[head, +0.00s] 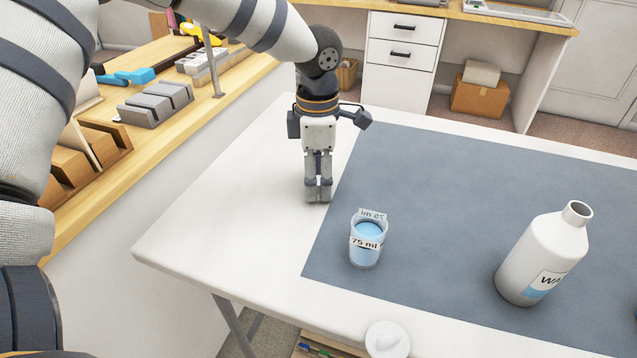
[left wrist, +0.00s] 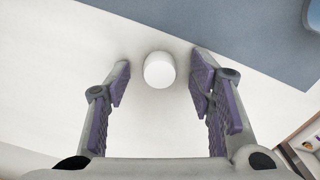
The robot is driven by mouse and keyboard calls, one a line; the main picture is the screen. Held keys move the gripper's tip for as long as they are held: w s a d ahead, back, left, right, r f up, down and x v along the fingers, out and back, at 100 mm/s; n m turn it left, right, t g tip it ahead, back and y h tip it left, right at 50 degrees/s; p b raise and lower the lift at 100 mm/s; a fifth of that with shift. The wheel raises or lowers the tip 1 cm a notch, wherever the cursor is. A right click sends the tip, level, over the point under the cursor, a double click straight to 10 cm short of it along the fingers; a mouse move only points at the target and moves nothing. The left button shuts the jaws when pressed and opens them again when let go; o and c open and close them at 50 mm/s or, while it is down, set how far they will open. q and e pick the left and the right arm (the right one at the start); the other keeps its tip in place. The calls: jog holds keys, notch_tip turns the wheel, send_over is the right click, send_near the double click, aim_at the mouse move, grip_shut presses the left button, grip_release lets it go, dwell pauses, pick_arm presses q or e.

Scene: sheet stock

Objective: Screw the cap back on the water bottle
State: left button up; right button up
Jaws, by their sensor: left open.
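The white water bottle (head: 545,255) stands upright on the blue-grey mat at the right. Its neck is uncapped and its label is partly turned away. My left gripper (head: 318,196) points down over the bare white table, left of the mat. In the left wrist view its fingers (left wrist: 160,85) are open, with a small round white cap (left wrist: 159,70) lying between the fingertips. A gap shows on both sides of the cap, so the fingers are apart from it. In the head view the gripper hides this cap. My right gripper is not in view.
A clear beaker of blue liquid (head: 367,240) stands on the mat (head: 440,200), between my left gripper and the bottle. A white round lid-like thing (head: 387,339) shows at the table's near edge. A wooden bench (head: 170,125) with blocks runs along the left.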

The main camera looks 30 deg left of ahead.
pick_arm(q)
jog(key=shift+c, duration=0.5)
jog(key=c, duration=0.8)
jog(key=shift+o, duration=0.2)
jog(key=shift+r, duration=0.6)
jog(key=s+d+r+p, duration=0.2)
jog(key=s+d+r, duration=0.7)
jog(key=s+r, duration=0.1)
jog(key=shift+s+d+r+p, duration=0.25)
jog(key=shift+r+p, duration=0.1)
jog(key=shift+r, duration=0.55)
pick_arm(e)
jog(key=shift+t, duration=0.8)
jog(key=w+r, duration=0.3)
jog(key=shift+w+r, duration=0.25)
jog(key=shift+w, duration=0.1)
pick_arm(q)
jog(key=shift+w, duration=0.1)
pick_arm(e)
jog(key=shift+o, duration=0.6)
